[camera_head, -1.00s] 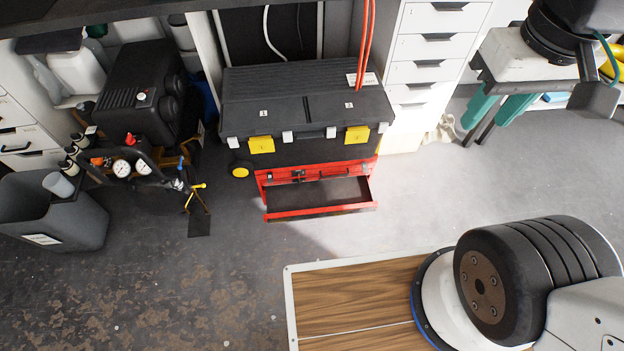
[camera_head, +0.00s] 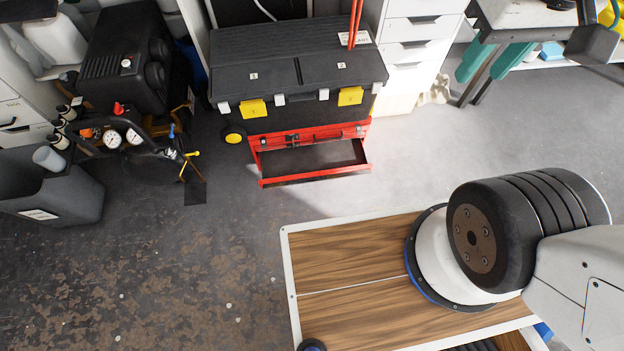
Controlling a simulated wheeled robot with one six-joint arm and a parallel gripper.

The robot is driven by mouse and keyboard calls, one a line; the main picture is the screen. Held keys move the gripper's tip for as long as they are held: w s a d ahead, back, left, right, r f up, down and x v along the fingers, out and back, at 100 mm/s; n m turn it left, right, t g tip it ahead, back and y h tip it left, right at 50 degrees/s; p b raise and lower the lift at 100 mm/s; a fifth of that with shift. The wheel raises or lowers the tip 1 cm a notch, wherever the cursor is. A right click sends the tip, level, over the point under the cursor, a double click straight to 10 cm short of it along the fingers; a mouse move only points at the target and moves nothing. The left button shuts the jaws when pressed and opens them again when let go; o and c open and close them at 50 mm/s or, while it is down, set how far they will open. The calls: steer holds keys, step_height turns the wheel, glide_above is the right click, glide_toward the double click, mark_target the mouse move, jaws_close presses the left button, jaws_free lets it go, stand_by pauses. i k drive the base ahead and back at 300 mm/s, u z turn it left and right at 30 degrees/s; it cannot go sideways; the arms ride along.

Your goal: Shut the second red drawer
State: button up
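A black toolbox (camera_head: 285,60) with two yellow latches stands on the floor against the bench, at the upper middle of the head view. Below its black body is a red drawer section. An upper red drawer (camera_head: 308,137) looks shut. A lower red drawer (camera_head: 316,176) is pulled out towards me, and its dark inside looks empty. My arm shows at the lower right, well apart from the drawers. My gripper is out of the picture.
A compressor (camera_head: 122,62) with gauges and a grey bin (camera_head: 52,200) stand to the left. White drawers (camera_head: 414,55) stand to the right. My wood-topped base (camera_head: 350,262) is in front. Bare floor (camera_head: 240,225) lies between it and the toolbox.

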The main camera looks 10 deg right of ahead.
mark_target(282, 168)
steer(key=k, duration=1.15)
steer(key=u, duration=0.8)
steer(key=i, duration=1.4)
steer(key=z, duration=0.8)
